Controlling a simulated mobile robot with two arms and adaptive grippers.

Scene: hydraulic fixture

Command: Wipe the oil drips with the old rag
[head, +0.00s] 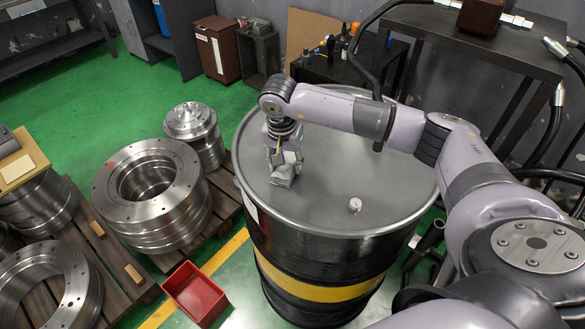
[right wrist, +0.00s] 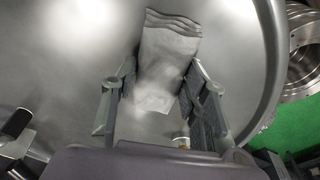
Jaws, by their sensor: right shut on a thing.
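My right gripper (head: 282,165) points down onto the grey lid of a black drum (head: 310,215), left of the lid's middle. It is shut on a folded grey rag (head: 284,178), which is at the lid surface; whether it presses on it I cannot tell. In the right wrist view the rag (right wrist: 166,60) lies between the two fingers (right wrist: 160,97) and sticks out past their tips. I cannot make out oil drips on the lid; bright patches there look like reflections. My left gripper is not in view.
A small pale pink cap-like piece (head: 355,205) stands on the lid to the right. Machined steel rings (head: 150,195) sit on pallets at left. A red bin (head: 195,293) is on the floor. A dark table (head: 470,45) with hoses stands behind right. Most of the lid is clear.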

